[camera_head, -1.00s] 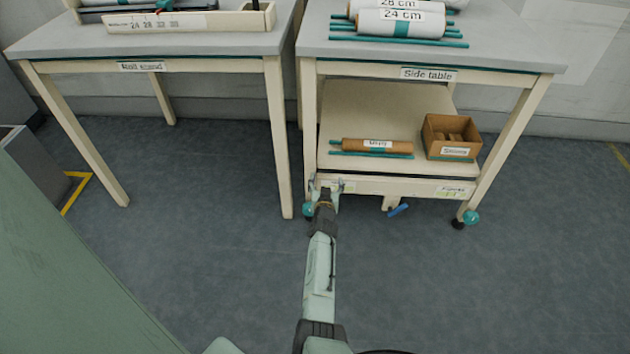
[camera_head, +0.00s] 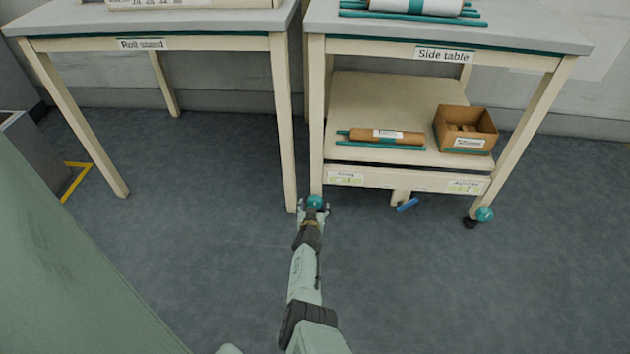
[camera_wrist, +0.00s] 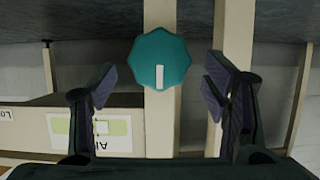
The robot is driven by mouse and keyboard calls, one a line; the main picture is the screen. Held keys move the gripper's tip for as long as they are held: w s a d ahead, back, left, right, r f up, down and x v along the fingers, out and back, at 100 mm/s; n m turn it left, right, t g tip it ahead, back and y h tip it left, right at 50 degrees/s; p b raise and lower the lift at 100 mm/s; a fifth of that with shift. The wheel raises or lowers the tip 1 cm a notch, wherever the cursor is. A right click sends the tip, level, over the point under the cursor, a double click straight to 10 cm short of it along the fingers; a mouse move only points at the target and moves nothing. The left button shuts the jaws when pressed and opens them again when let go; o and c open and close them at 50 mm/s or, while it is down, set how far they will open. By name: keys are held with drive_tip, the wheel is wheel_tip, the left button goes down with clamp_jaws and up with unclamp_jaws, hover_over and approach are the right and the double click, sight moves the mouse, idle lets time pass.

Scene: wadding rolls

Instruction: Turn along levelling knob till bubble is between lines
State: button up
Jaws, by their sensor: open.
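The levelling knob (camera_head: 314,202) is a teal faceted knob low on the side table's front left leg. In the wrist view the knob (camera_wrist: 160,58) carries a white mark that points down. My gripper (camera_head: 313,212) is open at the knob, with one finger on each side and a visible gap to both in the wrist view. The along level (camera_head: 345,178) sits on the lower rail above the knob. Its yellow-green vial (camera_wrist: 112,127) shows in the wrist view, partly hidden by a finger. I cannot tell where the bubble lies between the lines.
The across level (camera_head: 466,187) is at the rail's right, and a second teal knob (camera_head: 484,214) is on the right leg. A blue lever (camera_head: 407,205) hangs under the rail. The roll stand's leg (camera_head: 285,130) stands close left. The floor in front is clear.

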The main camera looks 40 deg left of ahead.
sight(314, 204)
drive_tip(key=shift+w+a+f+b, duration=0.45)
drive_tip(key=shift+w+f+b, duration=0.3)
drive_tip(key=shift+b, duration=0.2)
drive_tip(key=shift+w+a+r+b, duration=0.1)
drive_tip(key=shift+w+a+b, duration=0.25)
drive_tip(key=shift+w+b, duration=0.25)
drive_tip(key=shift+c, duration=0.3)
drive_tip(key=c, duration=1.1)
